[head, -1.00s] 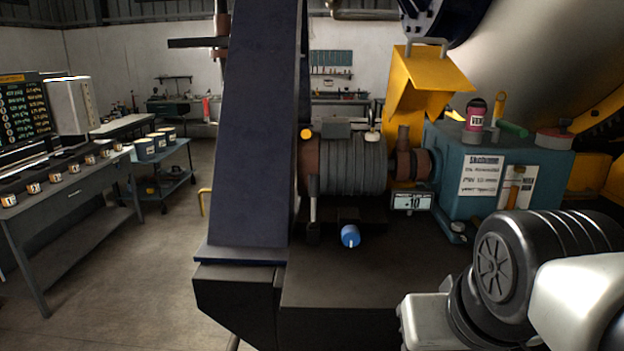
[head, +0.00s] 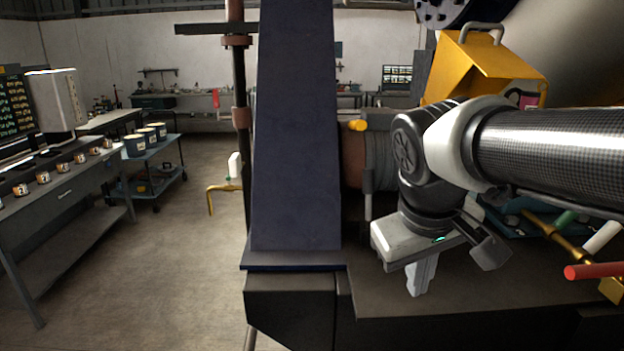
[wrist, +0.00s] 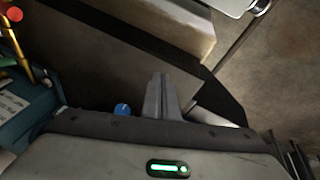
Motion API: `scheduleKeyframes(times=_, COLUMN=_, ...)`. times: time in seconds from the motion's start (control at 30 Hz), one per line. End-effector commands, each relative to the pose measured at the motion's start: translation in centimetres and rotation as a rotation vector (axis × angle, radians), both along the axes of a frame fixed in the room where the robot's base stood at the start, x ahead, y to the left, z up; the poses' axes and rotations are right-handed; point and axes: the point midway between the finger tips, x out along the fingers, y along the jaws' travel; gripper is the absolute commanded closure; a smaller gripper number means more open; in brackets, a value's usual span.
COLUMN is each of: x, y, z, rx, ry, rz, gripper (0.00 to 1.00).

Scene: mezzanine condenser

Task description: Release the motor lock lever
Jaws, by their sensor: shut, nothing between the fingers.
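The motor (head: 354,165) sits right of the tall dark blue belt guard, mostly hidden behind my arm. An upright grey lever (head: 367,182) stands at its near left end, with an orange-yellow round-ended part (head: 357,125) above it. I cannot tell for sure which of these is the lock lever. My gripper (head: 420,280) is shut and empty, pointing down over the dark bench top, right of and nearer than the grey lever, and apart from it. Its closed fingers also show in the wrist view (wrist: 162,92), with a blue knob (wrist: 122,109) to their left.
The belt guard (head: 295,130) rises left of the motor. A yellow guard (head: 485,70) stands behind my arm. A red-ended handle (head: 590,271) and brass pipe (head: 560,240) lie right. Floor (head: 175,260) is open at left, before a workbench (head: 60,205).

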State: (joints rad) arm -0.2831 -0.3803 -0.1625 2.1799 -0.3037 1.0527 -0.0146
Motion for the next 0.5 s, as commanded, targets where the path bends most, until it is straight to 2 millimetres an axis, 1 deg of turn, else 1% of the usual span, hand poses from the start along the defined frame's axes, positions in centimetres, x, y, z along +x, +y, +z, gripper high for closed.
scheduleKeyframes(times=0.03, x=2.0, y=0.0, z=-0.7, rx=-0.061, ry=0.033, rz=0.036, gripper=1.0)
scheduleKeyframes(times=0.17, x=6.8, y=-0.4, z=-0.7, rx=-0.248, ry=0.093, rz=0.103, gripper=1.0)
scheduleKeyframes(times=0.2, x=8.4, y=-0.3, z=-0.6, rx=-0.311, ry=0.105, rz=0.122, gripper=1.0)
scheduleKeyframes(times=0.27, x=10.7, y=0.0, z=-0.5, rx=-0.411, ry=0.122, rz=0.149, gripper=1.0)
scheduleKeyframes(times=0.3, x=12.2, y=0.4, z=-0.3, rx=-0.48, ry=0.128, rz=0.165, gripper=1.0)
scheduleKeyframes(times=0.37, x=14.5, y=1.3, z=0.1, rx=-0.588, ry=0.132, rz=0.188, gripper=1.0)
scheduleKeyframes(times=0.4, x=15.9, y=2.1, z=0.5, rx=-0.664, ry=0.133, rz=0.202, gripper=1.0)
scheduleKeyframes(times=0.47, x=17.9, y=3.6, z=1.2, rx=-0.775, ry=0.123, rz=0.22, gripper=1.0)
scheduleKeyframes(times=0.5, x=19.0, y=4.8, z=1.8, rx=-0.848, ry=0.113, rz=0.23, gripper=1.0)
